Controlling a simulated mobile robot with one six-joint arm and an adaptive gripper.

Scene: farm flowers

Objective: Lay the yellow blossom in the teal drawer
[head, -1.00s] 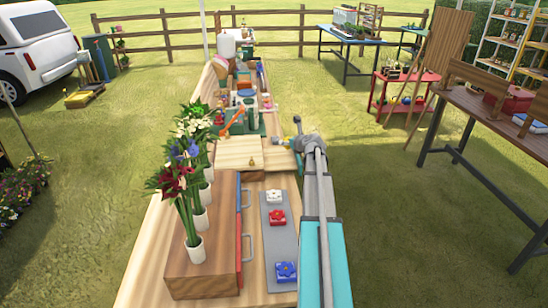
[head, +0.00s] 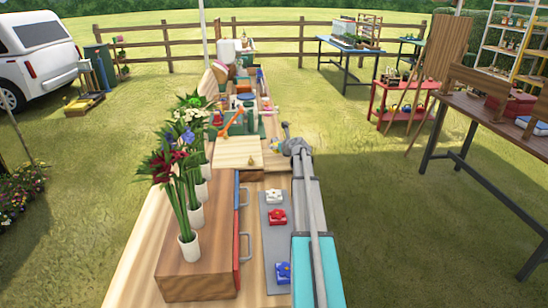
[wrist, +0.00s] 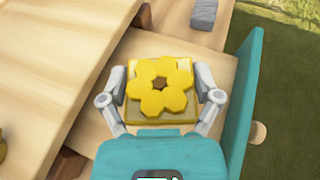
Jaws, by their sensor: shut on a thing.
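The yellow blossom (wrist: 158,86) has several thick petals, a brown centre and a square yellow base. My gripper (wrist: 162,81) is shut on it, one finger at each side of the base. The open teal drawer shows as a teal front (wrist: 247,95) to the right of the blossom, with pale wood inside. The blossom is over that wooden inside; I cannot tell whether it touches the floor.
A grey block (wrist: 203,14) lies beyond the drawer. A grey strip (head: 274,245) holds white, red and blue blossoms. A brown cabinet (head: 205,272) bears vases of flowers, with handles on its right side.

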